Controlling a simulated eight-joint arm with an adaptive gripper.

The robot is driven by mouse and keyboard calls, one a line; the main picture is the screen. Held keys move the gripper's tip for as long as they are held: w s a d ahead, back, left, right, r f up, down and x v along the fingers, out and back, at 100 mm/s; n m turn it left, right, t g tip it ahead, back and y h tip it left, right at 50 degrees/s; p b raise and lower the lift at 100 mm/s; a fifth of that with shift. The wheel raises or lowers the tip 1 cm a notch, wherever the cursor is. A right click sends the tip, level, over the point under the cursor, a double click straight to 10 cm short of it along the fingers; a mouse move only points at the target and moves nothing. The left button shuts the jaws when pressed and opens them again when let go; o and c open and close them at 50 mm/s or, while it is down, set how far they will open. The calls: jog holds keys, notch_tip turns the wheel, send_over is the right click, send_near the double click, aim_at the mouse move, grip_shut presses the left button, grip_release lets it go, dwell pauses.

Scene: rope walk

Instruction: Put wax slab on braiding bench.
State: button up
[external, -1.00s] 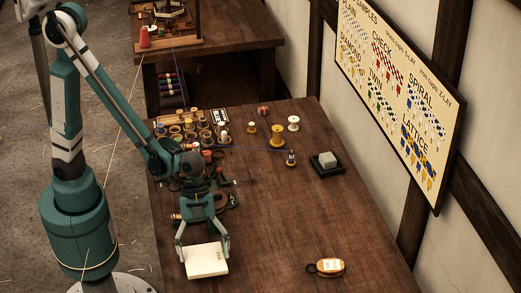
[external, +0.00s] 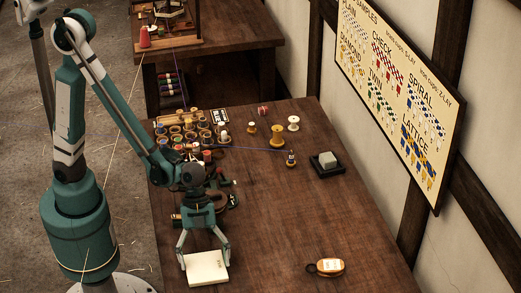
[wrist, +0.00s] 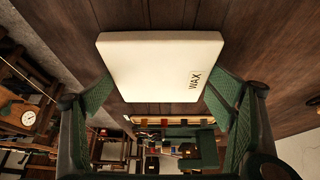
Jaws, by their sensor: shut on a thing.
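The wax slab (external: 207,270) is a flat, cream-white block at the near end of the front table (external: 270,215). Its "WAX" mark shows in the wrist view, where the slab (wrist: 150,60) spans between the fingers. My gripper (external: 205,258) points down and is shut on the slab by its two sides; its fingers also frame it in the wrist view (wrist: 162,92). I cannot tell whether the slab touches the table top. A second bench (external: 225,52) at the back bears a wooden frame with spools. No label shows which is the braiding bench.
Several spools and jars (external: 190,130) crowd the front table's back left. The table's middle right is clear.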

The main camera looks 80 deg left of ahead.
jog(key=shift+f, duration=0.15)
jog(key=o, duration=1.1)
jog(key=shift+r, duration=0.2)
jog(key=shift+p+v, duration=1.65)
jog(key=shift+v, duration=4.35)
